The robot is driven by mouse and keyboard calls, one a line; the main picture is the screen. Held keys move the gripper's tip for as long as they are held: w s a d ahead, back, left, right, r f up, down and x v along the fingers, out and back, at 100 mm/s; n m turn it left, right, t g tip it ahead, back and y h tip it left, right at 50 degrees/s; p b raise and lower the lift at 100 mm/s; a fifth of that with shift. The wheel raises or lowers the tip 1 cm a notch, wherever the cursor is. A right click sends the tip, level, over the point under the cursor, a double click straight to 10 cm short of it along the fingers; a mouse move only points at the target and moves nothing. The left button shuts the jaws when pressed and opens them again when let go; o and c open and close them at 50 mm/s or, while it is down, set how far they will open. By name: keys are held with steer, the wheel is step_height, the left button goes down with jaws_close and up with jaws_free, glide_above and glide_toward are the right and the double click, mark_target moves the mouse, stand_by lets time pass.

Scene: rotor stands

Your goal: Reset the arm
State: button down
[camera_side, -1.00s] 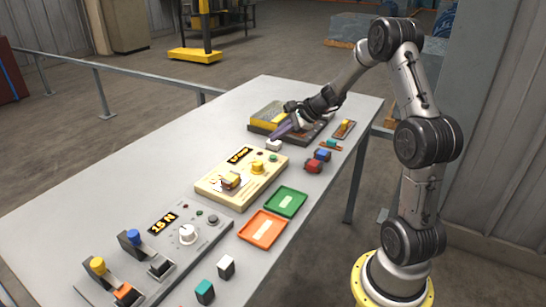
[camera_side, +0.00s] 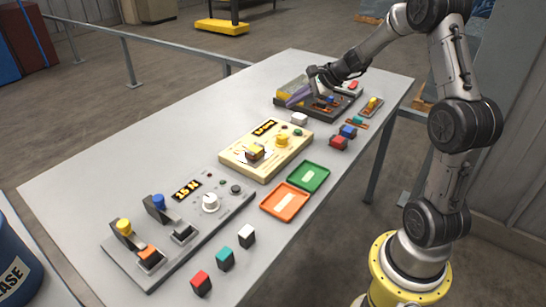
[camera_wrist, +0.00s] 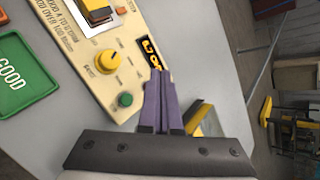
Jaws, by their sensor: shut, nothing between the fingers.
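My gripper (camera_side: 292,101) has purple fingers, shut and empty. In the side view it hangs over the near-left edge of the dark tray (camera_side: 312,112) at the far end of the table, just behind a small white block (camera_side: 299,118). In the wrist view the shut fingers (camera_wrist: 160,82) point toward the cream panel (camera_wrist: 95,40) with its yellow knob (camera_wrist: 108,62) and green button (camera_wrist: 125,100). My arm reaches in from the right, bent high above its yellow base.
The grey table holds the cream panel (camera_side: 235,160), a grey panel reading 15 N (camera_side: 215,188), green (camera_side: 308,178) and orange (camera_side: 285,202) trays, and several small coloured blocks along the near edge. The table's left side is bare. A blue drum (camera_side: 12,250) stands at left.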

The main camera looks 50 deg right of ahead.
steer(key=a+r+n, duration=0.3)
steer(key=a+r, duration=0.5)
steer(key=a, duration=0.1)
steer(key=s+a+r+n+y, duration=0.1)
steer(key=s+a+r+n, duration=0.25)
steer(key=a, duration=0.35)
steer(key=s+a+r+n+y, duration=0.1)
steer(key=s+a+r+n, duration=0.1)
steer(key=s+a+n, duration=0.4)
steer(key=s+a+n+g+h, duration=0.15)
steer(key=s+a+n, duration=0.45)
steer(key=s, duration=0.6)
steer(key=s+d+f+n+g+h, duration=0.2)
steer(key=s+d+f+n, duration=0.3)
steer(key=s+f, duration=0.1)
steer(key=shift+s+f+h, duration=0.2)
steer(key=shift+s+h, duration=0.15)
steer(key=shift+s, duration=0.25)
steer(key=shift+d, duration=0.1)
